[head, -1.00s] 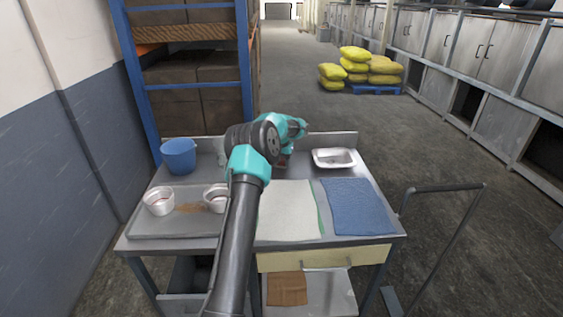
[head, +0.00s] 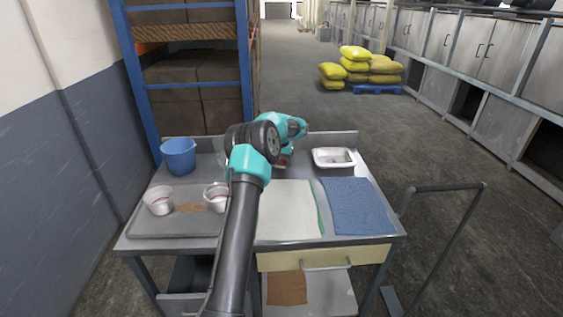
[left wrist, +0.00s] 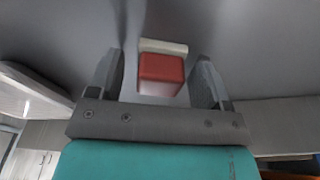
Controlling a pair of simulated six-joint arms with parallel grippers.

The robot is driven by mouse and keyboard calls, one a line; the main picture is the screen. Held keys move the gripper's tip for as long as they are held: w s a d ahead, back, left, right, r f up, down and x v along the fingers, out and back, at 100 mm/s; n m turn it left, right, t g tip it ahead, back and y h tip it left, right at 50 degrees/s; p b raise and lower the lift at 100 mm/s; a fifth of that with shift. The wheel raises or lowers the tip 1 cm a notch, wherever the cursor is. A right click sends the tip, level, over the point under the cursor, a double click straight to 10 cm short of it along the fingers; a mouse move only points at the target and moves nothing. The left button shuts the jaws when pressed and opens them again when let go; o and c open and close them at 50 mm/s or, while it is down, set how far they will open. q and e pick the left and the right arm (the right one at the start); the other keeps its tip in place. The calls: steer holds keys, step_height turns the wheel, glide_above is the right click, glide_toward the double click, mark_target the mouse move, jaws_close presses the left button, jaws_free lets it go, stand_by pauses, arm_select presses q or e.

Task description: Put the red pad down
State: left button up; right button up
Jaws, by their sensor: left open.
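The red pad (left wrist: 161,75), a red block with a cream strip along one edge, sits between the two fingers of my left gripper (left wrist: 158,66) in the left wrist view. The fingers are open, with a gap on each side of the pad. In the head view only a small reddish bit (head: 283,160) shows under my left gripper, at the back middle of the metal table (head: 330,250). My left arm hides most of that spot. My right gripper is in neither view.
A grey tray (head: 180,228) with two white cups (head: 158,201) lies front left. A blue bucket (head: 179,156) stands back left. A white cloth (head: 290,210) and a blue cloth (head: 357,206) lie in front.

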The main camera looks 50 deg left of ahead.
mark_target(280, 166)
arm_select(q)
step_height(280, 166, up, 12)
steer(key=s, duration=0.1)
steer(key=shift+s+d, duration=0.15)
steer(key=shift+d, duration=0.2)
stand_by(0.6)
